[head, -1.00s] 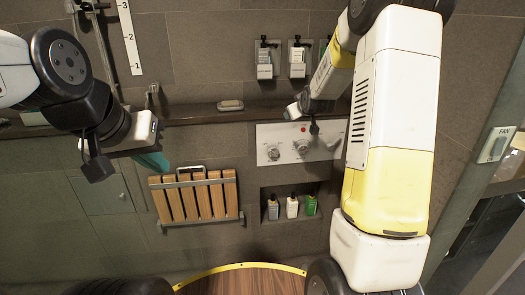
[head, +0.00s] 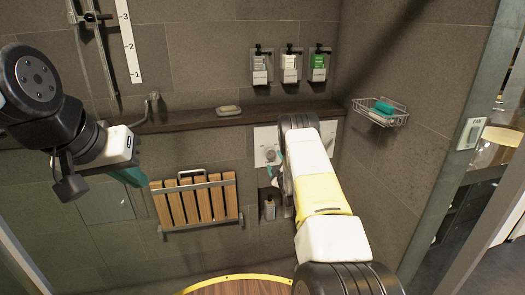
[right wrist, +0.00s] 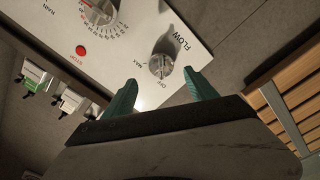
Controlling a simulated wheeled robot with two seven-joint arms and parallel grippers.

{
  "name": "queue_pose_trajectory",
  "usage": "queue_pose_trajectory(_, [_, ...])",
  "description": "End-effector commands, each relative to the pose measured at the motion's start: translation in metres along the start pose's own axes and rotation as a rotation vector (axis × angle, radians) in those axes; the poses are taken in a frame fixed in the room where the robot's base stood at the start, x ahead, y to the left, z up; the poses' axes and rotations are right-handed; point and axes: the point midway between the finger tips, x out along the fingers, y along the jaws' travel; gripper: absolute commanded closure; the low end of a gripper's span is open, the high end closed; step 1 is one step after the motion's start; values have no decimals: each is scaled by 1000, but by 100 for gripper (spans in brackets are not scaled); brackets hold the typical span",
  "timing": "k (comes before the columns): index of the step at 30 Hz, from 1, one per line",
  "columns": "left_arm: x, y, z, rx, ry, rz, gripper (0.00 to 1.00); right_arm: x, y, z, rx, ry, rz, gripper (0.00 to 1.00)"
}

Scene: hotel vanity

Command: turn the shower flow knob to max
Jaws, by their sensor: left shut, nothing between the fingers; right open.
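The flow knob (right wrist: 161,66) is a round metal knob on the white control panel, with FLOW, OFF and MAX printed around it. I cannot tell which mark it points to. In the head view the knob (head: 271,156) shows at the panel's left end, just left of my arm. My right gripper (right wrist: 160,78) is open, its teal fingertips on either side of the knob in the picture; I cannot tell whether they touch it. In the head view its forearm hides most of the panel. My left gripper (head: 130,174) is shut and empty, away to the left.
The panel also carries a larger dial (right wrist: 98,10) and a red STOP button (right wrist: 81,50). A folding wooden seat (head: 196,202) is left of the panel. A ledge with a soap bar (head: 229,110) runs above. A bottle (head: 269,208) stands in the niche below.

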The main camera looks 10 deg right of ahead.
Motion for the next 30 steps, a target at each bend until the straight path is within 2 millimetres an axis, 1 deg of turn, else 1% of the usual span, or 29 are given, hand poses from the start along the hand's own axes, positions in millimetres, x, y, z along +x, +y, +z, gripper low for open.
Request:
queue_pose_trajectory(3, [0, 0, 0, 0, 0, 0, 100, 20, 0, -1, 0, 2, 2, 34])
queue_pose_trajectory(6, [0, 0, 0, 0, 0, 0, 100, 36, 0, 0, 1, 1, 1, 34])
queue_pose_trajectory(10, [0, 0, 0, 0, 0, 0, 100, 51, -1, 0, 2, 0, 0, 34])
queue_pose_trajectory(15, [0, 0, 0, 0, 0, 0, 100, 60, 0, 0, 2, -1, -1, 34])
queue_pose_trajectory(22, [0, 0, 0, 0, 0, 0, 100, 61, 0, 0, 2, -2, -2, 34])
queue_pose_trajectory(23, [0, 0, 0, 0, 0, 0, 100, 61, 0, 0, 2, -2, -2, 38])
queue_pose_trajectory(24, [0, 0, 0, 0, 0, 0, 100, 61, 0, 0, 2, -2, -2, 45])
queue_pose_trajectory(29, [0, 0, 0, 0, 0, 0, 100, 61, 0, 0, 2, -2, -1, 77])
queue_pose_trajectory(30, [0, 0, 0, 0, 0, 0, 100, 61, 0, 0, 2, -1, -1, 85])
